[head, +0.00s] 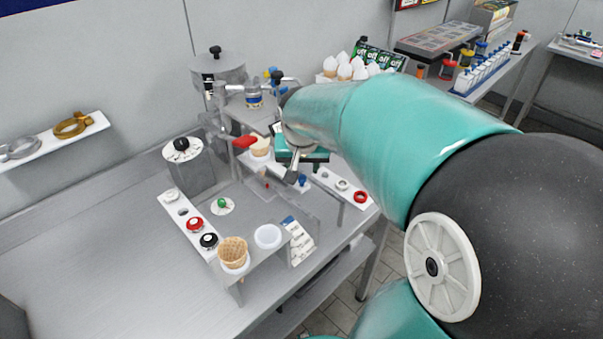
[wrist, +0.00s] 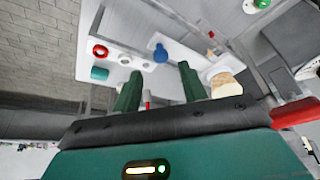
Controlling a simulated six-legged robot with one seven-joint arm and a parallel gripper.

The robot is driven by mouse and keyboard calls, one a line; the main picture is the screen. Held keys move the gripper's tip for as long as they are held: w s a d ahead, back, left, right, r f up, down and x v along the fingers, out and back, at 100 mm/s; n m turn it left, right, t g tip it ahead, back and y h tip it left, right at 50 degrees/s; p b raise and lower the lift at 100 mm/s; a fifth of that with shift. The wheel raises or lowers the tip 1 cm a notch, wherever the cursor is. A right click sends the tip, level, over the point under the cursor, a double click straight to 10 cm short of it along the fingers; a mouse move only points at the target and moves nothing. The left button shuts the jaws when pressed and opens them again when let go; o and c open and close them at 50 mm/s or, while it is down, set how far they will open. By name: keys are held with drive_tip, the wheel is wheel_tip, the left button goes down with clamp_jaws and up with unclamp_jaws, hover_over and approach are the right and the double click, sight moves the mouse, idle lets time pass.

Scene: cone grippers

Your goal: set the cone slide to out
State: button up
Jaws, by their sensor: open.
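My gripper (head: 302,160) is partly hidden by my own arm in the head view. In the wrist view its two green fingers (wrist: 159,88) stand apart, with nothing held between them. A small red-tipped part (wrist: 148,99) shows in the gap, beyond the fingers. A blue knob (wrist: 160,53) stands on a white plate past the fingertips; it also shows in the head view (head: 303,180). A pale cone (wrist: 226,86) is just right of the right finger and shows in the head view (head: 260,147). No label shows which part is the cone slide or its position.
A red handle (wrist: 296,112) lies close on the right; it also shows in the head view (head: 245,142). Red (wrist: 100,51) and teal (wrist: 99,73) parts are on the plate's left. A waffle cone (head: 232,252) stands in a front holder. The left counter is clear.

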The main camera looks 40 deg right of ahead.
sight(302, 177)
drive_tip(key=shift+x, duration=2.35)
drive_tip(key=shift+w, duration=0.1)
clamp_jaws()
